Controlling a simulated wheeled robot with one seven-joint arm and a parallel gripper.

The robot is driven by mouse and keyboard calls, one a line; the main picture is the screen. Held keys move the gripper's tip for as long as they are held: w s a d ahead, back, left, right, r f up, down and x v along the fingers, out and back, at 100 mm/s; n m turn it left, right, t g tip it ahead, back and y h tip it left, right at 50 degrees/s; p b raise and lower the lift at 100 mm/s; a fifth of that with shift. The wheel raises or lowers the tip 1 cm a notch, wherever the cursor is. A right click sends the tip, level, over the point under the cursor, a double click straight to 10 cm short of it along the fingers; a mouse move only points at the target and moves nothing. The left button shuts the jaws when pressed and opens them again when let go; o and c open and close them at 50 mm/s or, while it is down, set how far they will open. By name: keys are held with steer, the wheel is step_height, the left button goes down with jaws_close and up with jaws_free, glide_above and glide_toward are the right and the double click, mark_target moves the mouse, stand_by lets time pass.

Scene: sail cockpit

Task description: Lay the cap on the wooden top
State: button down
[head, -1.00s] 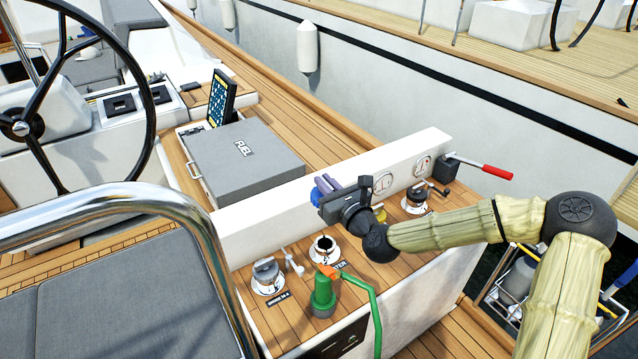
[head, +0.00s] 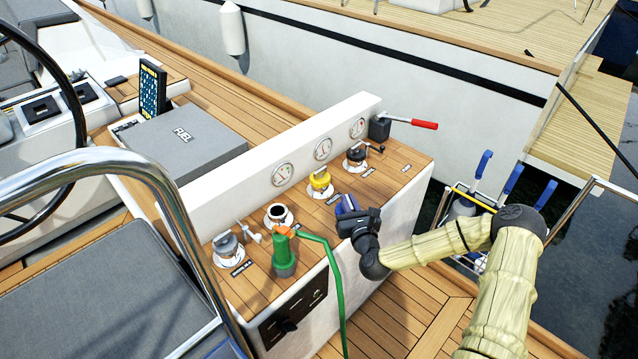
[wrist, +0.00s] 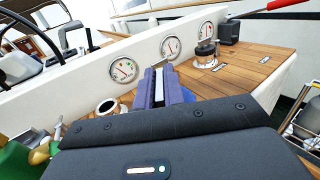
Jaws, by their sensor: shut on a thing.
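My gripper (head: 346,207) is shut on a blue cap, which shows as a blue patch between and beside the fingers. In the wrist view the blue cap (wrist: 187,94) shows just right of the purple fingers, and most of it is hidden. The wooden top (head: 312,217) is the plank surface of the console. My gripper is over its front edge, in front of the yellow cap (head: 320,181). I cannot tell whether the held cap touches the wood. An open black filler (head: 279,214) stands uncovered to the left, and also shows in the wrist view (wrist: 107,106).
A green nozzle with hose (head: 284,253) stands front left, by a grey cap (head: 226,244). A black cap (head: 356,156) and a red-handled lever (head: 410,123) are at the right end. A white gauge panel (head: 300,150) backs the top. Bare wood lies between the fittings.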

steer(key=s+d+f+m+h+b, duration=0.1)
steer(key=d+f+b, duration=0.3)
steer(key=f, duration=0.4)
steer(key=s+d+f+m+h+b, duration=0.1)
steer(key=s+d+f+h+b, duration=0.1)
steer(key=f+b, duration=0.3)
steer(key=s+d+f+m+h+b, duration=0.1)
steer(key=d+f+b, duration=0.3)
steer(key=f, duration=0.8)
steer(key=shift+s+d+f+t+h+b, duration=0.35)
steer(key=shift+s+d+h, duration=0.25)
steer(key=shift+d+h, duration=0.25)
